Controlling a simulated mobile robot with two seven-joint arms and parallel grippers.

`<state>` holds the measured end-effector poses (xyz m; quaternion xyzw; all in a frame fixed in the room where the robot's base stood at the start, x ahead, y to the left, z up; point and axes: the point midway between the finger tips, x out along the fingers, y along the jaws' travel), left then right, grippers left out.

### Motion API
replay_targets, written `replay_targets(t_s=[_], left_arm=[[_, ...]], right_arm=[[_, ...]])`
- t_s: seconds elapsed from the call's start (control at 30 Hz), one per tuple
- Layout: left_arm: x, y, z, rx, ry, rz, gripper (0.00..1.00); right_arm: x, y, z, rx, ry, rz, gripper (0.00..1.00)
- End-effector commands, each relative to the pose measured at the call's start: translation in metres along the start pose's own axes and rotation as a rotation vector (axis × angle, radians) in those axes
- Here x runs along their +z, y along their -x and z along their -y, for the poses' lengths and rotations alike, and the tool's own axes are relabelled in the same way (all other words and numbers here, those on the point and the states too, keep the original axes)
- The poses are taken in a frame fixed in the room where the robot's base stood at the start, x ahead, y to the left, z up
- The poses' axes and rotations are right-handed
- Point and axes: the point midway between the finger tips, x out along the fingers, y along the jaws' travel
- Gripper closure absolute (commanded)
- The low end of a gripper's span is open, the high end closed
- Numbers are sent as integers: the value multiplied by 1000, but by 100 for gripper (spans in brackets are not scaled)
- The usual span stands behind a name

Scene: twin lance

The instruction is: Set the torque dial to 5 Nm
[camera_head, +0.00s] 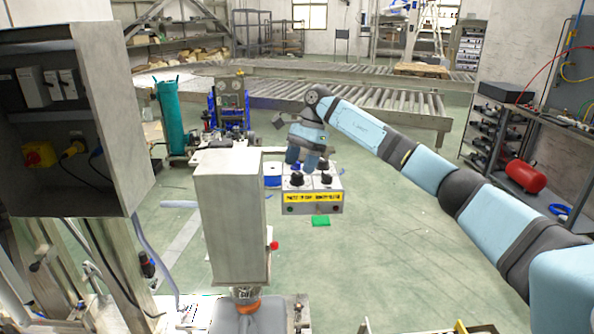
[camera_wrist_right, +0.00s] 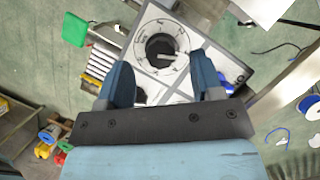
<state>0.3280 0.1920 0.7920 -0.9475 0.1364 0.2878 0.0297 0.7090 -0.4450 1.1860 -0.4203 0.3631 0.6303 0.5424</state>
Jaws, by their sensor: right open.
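A grey control box (camera_head: 312,197) with a yellow label strip stands at the middle of the head view, with black knobs on its light top. One knob (camera_head: 297,180) is at its front left and another (camera_head: 326,180) at its front right. My right gripper (camera_head: 302,162) hangs over the box, fingers pointing down, open and empty. In the right wrist view, a black dial (camera_wrist_right: 160,49) on a round white scale lies just beyond and between the open fingers (camera_wrist_right: 160,68), apart from them. The scale's numbers are too small to read. My left gripper is out of view.
A tall grey housing (camera_head: 230,215) stands close to the left of the box. A green piece (camera_head: 321,221) lies in front of the box, and a blue spool (camera_head: 272,174) is at its left. An open electrical cabinet (camera_head: 110,120) fills the left side.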

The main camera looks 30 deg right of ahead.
Motion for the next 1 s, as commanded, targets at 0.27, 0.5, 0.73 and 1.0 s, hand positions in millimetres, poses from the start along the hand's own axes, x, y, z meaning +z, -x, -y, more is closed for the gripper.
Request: replay_targets(t_s=[0.27,0.5,0.73,1.0], left_arm=[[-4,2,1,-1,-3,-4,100],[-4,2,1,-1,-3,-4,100],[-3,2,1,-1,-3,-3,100],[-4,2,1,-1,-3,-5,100]], right_arm=[[0,-28,0,0,-1,0,40],[0,-30,0,-1,0,0,40],[0,-30,0,-1,-1,0,76],[0,-30,0,-4,-9,0,89]])
